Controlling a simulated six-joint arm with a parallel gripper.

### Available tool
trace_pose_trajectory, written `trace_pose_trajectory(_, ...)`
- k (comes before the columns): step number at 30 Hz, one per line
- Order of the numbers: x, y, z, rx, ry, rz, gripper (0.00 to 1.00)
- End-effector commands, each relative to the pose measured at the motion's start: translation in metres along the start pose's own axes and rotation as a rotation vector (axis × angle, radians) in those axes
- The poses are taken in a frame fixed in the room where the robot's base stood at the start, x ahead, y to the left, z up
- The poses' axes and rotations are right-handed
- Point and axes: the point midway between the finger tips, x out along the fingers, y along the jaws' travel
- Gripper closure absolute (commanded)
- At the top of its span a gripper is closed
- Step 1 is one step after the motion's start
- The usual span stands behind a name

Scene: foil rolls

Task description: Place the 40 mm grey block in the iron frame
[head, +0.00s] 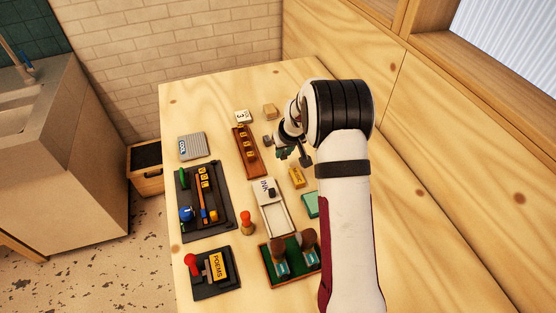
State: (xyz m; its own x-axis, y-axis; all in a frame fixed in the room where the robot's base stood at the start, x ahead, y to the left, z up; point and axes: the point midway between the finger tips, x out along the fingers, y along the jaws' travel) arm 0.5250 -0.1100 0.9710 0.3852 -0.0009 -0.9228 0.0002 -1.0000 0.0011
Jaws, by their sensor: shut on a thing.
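The iron frame (211,233) looks like the dark rectangular frame lying on the left of the table, with dark and yellow lettered pieces, an orange strip and a blue knob in it. My gripper (284,152) is over the table, right of the frame and near the brown wooden stick. It is shut on a small dark thing, mostly hidden by the gripper. I cannot tell whether that is the 40 mm grey block. No other grey block can be picked out for certain.
A brown stick (240,147) with yellow tiles lies between frame and gripper. A pale INK tray (281,222), an orange peg (247,227), a green-lined tray (267,273) and a POEMS piece (217,266) stand nearer. A grey COOL plate (193,146) lies behind the frame.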

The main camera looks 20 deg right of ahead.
Motion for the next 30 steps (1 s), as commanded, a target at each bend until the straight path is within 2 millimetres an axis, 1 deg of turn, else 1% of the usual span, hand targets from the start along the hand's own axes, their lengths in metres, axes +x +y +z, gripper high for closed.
trace_pose_trajectory(1, 0.008, -0.008, -0.004, -0.003, -0.001, -0.001, 1.00)
trace_pose_trajectory(5, 0.019, -0.016, -0.007, 0.000, -0.001, 0.000, 1.00)
trace_pose_trajectory(8, 0.033, -0.017, -0.002, 0.003, -0.002, 0.000, 1.00)
trace_pose_trajectory(10, 0.046, -0.017, 0.004, 0.002, -0.003, 0.000, 1.00)
trace_pose_trajectory(12, 0.054, -0.016, 0.007, 0.001, -0.001, 0.001, 1.00)
trace_pose_trajectory(21, 0.057, -0.016, 0.008, 0.002, 0.000, 0.001, 1.00)
trace_pose_trajectory(22, 0.057, -0.016, 0.008, 0.002, 0.000, 0.001, 0.72)
trace_pose_trajectory(24, 0.056, -0.016, 0.008, 0.002, 0.000, 0.001, 0.59)
trace_pose_trajectory(26, 0.056, -0.016, 0.008, 0.002, 0.000, 0.001, 0.49)
trace_pose_trajectory(27, 0.056, -0.016, 0.008, 0.002, 0.000, 0.001, 0.46)
trace_pose_trajectory(30, 0.056, -0.016, 0.008, 0.001, 0.000, 0.001, 0.46)
